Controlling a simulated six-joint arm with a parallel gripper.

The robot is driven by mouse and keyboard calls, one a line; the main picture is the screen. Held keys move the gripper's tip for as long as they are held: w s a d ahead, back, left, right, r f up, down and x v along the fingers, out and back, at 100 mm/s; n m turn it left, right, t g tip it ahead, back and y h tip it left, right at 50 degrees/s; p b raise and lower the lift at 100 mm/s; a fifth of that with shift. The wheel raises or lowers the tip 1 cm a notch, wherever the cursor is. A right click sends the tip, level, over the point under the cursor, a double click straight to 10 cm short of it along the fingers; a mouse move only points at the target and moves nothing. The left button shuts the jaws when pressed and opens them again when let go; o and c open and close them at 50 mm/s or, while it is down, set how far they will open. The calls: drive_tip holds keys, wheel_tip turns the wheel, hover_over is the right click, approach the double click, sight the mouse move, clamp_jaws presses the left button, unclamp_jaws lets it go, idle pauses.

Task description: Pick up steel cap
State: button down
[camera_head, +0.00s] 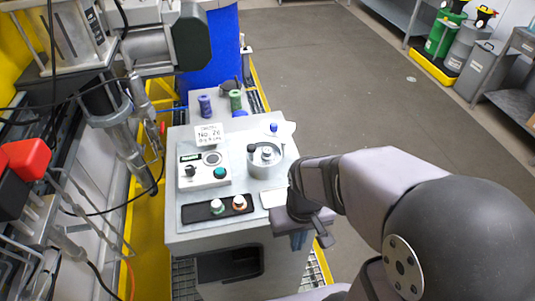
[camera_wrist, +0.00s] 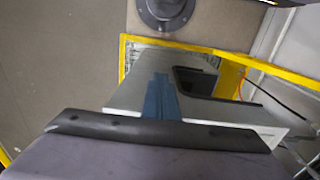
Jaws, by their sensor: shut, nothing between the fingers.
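A round silver-grey metal piece (camera_head: 266,154) with a raised knob stands on the right part of the grey cart top; I cannot tell for certain whether it is the steel cap. Two small capped pieces, one green and white (camera_head: 217,206) and one orange and white (camera_head: 239,203), stand on a black tray (camera_head: 204,212). My gripper (camera_head: 299,240) is at the cart's front right corner, in front of and to the right of these pieces. Its blue fingers point down, shut and empty; they also show in the wrist view (camera_wrist: 161,98). No cap shows in the wrist view.
A control box (camera_head: 204,172) with a teal button and a sign (camera_head: 209,134) stand on the cart top. Purple (camera_head: 205,105) and green (camera_head: 235,100) cylinders stand behind. Machinery and a red box (camera_head: 26,158) crowd the left. The floor beyond the cart on the right is open.

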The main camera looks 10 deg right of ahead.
drive_tip(key=c, duration=1.8)
unclamp_jaws()
wheel_tip(320, 180, up, 13)
drive_tip(key=n, duration=0.9)
hover_over(267, 149)
drive_tip(key=shift+s+d+f+p, duration=0.1)
drive_tip(key=shift+s+f+p, duration=0.05)
drive_tip(key=shift+s+p, duration=0.25)
drive_tip(key=shift+w+r, duration=0.3)
drive_tip(key=shift+w, duration=0.15)
drive_tip(key=shift+s+f+p, duration=0.2)
drive_tip(key=shift+f+p, duration=1.5)
drive_tip(key=shift+f, duration=1.95)
